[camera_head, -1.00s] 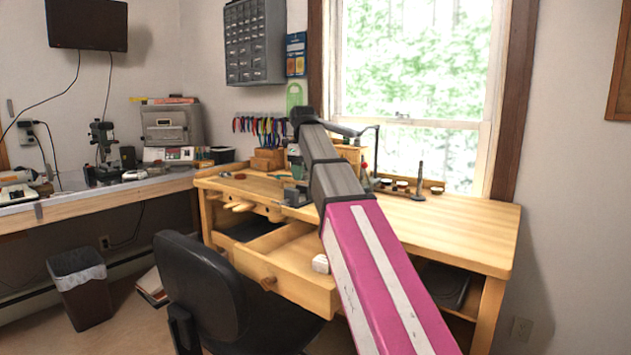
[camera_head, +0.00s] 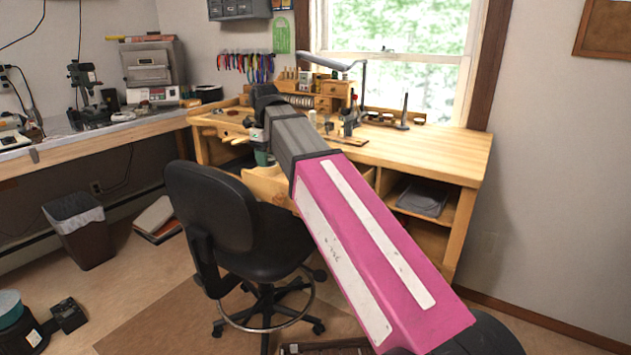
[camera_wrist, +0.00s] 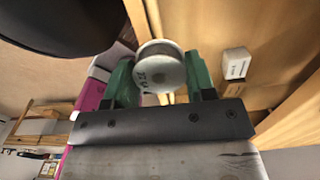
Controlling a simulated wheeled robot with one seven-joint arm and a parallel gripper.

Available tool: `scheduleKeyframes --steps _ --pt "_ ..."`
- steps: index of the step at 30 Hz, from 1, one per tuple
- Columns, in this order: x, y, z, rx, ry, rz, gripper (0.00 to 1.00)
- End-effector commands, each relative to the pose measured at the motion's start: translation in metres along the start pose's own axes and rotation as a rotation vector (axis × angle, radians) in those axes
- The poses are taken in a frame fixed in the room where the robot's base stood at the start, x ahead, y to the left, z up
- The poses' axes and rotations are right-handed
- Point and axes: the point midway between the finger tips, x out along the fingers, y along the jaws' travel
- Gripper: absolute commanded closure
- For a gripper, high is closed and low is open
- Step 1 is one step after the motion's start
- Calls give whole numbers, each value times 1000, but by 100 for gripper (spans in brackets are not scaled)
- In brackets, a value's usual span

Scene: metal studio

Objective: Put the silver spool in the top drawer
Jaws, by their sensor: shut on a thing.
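The silver spool (camera_wrist: 160,66), a pale round disc with small dark marks on its face, is between the green fingers of my gripper (camera_wrist: 160,77) in the wrist view. My gripper is shut on it. In the head view my gripper (camera_head: 262,150) is at the workbench's left part, above the open drawer; the spool cannot be made out there. The open wooden drawer (camera_head: 268,187) is largely hidden by my arm and the chair. In the wrist view the drawer's wooden floor (camera_wrist: 262,25) shows right of the spool, beyond a wooden edge.
A small white block (camera_wrist: 236,62) is in the drawer area, right of my gripper. A black office chair (camera_head: 240,215) stands close in front of the drawer. The wooden workbench (camera_head: 430,150) has tools along its back. A waste bin (camera_head: 82,230) stands at left.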

Motion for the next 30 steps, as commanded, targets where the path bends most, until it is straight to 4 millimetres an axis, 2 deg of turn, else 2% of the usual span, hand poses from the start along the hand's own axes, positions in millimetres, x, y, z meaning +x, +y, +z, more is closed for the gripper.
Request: scheduleKeyframes --steps 9,15,20,25,30 --pt "36 -62 3 3 2 1 73" --pt "56 -96 4 2 1 1 73" --pt "64 -109 4 1 0 0 73" --pt "73 -110 3 0 0 0 73" --pt "94 -110 2 0 1 1 73"
